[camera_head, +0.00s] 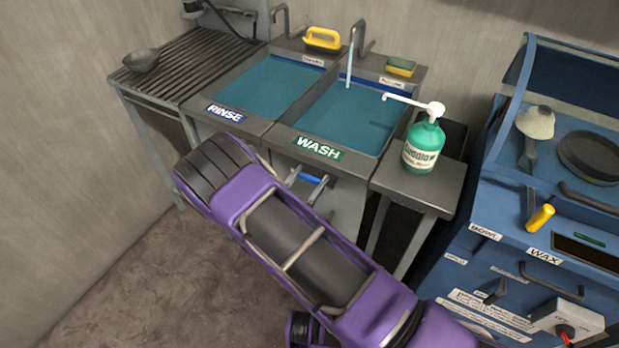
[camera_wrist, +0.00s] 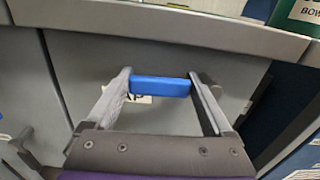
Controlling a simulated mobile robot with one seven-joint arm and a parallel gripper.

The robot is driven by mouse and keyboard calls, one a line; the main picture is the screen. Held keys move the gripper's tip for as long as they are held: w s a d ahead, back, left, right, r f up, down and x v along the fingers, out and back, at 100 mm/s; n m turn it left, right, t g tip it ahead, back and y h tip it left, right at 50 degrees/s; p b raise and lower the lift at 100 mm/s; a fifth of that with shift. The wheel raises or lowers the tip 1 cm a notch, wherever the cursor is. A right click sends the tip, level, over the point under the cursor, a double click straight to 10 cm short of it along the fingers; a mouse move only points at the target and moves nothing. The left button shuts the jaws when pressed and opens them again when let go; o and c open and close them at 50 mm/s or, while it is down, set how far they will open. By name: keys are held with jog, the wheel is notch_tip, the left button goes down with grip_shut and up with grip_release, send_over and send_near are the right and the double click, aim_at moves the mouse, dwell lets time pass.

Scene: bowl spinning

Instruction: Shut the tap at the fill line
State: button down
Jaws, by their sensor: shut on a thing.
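The blue tap handle (camera_wrist: 160,87) is on the front panel below the wash basin, in front of a label partly reading "AP". My gripper (camera_wrist: 160,90) is shut on it, one finger at each end. In the head view the blue handle (camera_head: 309,178) shows between the fingers of my gripper (camera_head: 307,184). A stream of water (camera_head: 349,70) runs from the spout (camera_head: 358,38) into the wash basin (camera_head: 322,138). Teal water fills much of the basin, below a dark blue band on the back wall. A small label (camera_head: 392,82) sits on the back rim, too small to read surely.
The rinse basin (camera_head: 225,113) also holds teal water. A green pump bottle (camera_head: 424,146) stands on the side shelf right of the wash basin. A yellow-handled brush (camera_head: 323,39) and a sponge (camera_head: 401,67) lie on the back ledge. A blue cabinet (camera_head: 480,262) stands at right.

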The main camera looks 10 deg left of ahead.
jog(key=f+n+b, duration=0.1)
jog(key=n, duration=0.1)
jog(key=shift+f+n, duration=0.3)
jog(key=shift+f, duration=0.05)
jog(key=shift+s+d+f+n+b, duration=0.15)
jog(key=shift+d+f+n+b, duration=0.25)
jog(key=shift+n, duration=0.85)
jog(key=shift+s+d+f+n+b, duration=0.1)
jog(key=shift+d+f+n, duration=0.2)
jog(key=shift+f+n, duration=0.7)
jog(key=shift+s+d+f+n+b, duration=0.15)
jog(key=shift+d+n+b, duration=0.15)
jog(key=shift+n, duration=1.25)
jog(key=shift+d, duration=0.1)
grip_release()
jog(key=v, duration=1.7)
jog(key=shift+s, duration=0.2)
